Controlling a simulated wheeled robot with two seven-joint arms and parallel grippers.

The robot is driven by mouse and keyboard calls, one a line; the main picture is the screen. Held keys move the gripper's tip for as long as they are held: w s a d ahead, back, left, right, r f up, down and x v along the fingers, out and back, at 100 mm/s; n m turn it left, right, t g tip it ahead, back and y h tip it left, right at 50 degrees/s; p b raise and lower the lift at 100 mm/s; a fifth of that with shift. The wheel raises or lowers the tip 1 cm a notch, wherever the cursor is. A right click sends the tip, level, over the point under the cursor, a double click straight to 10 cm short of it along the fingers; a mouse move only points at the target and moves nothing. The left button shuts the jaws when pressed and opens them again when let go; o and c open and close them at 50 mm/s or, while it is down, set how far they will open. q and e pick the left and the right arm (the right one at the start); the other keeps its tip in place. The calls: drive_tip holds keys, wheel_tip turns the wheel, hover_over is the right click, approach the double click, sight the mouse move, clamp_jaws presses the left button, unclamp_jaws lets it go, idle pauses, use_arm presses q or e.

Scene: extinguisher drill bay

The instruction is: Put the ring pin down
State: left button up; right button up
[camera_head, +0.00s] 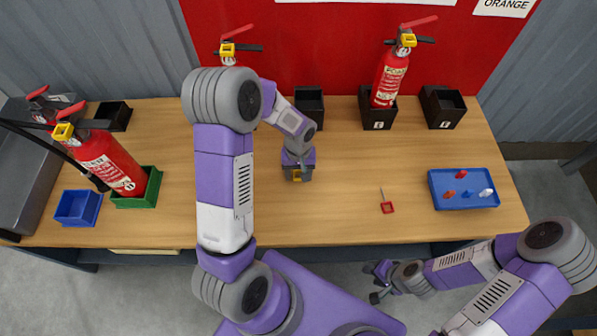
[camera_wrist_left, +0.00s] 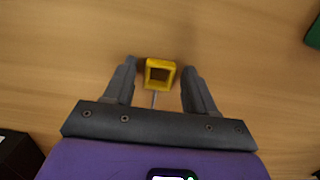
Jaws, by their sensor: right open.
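A yellow square ring pin (camera_wrist_left: 160,73) with a thin metal shaft shows in the left wrist view, close against the wooden table top. My left gripper (camera_wrist_left: 159,76) has its fingers apart on either side of it, with gaps on both sides. In the head view my left gripper (camera_head: 298,178) is low over the middle of the table, and only a bit of yellow shows at its tips. A red ring pin (camera_head: 387,206) lies on the table to its right. My right gripper (camera_head: 377,282) is open and empty, off the table's front edge.
A blue tray (camera_head: 436,202) with small red, blue and white pieces lies at the right. Red extinguishers stand in a green holder (camera_head: 152,188), a black holder (camera_head: 377,121) and behind my left arm (camera_head: 229,55). An empty blue bin (camera_head: 78,207) sits at the left.

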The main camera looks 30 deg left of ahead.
sight(299, 173)
use_arm(q)
drive_tip(key=shift+r, duration=0.1)
drive_tip(key=shift+r, duration=0.35)
drive_tip(key=r+p, duration=0.1)
drive_tip(key=r, duration=0.2)
drive_tip(key=r+p, duration=0.1)
drive_tip(key=r, duration=0.3)
drive_tip(key=r+p, duration=0.1)
drive_tip(key=r, duration=0.3)
drive_tip(key=shift+w+a+r, duration=0.2)
drive_tip(key=shift+w+r, duration=0.05)
drive_tip(key=shift+w, duration=0.05)
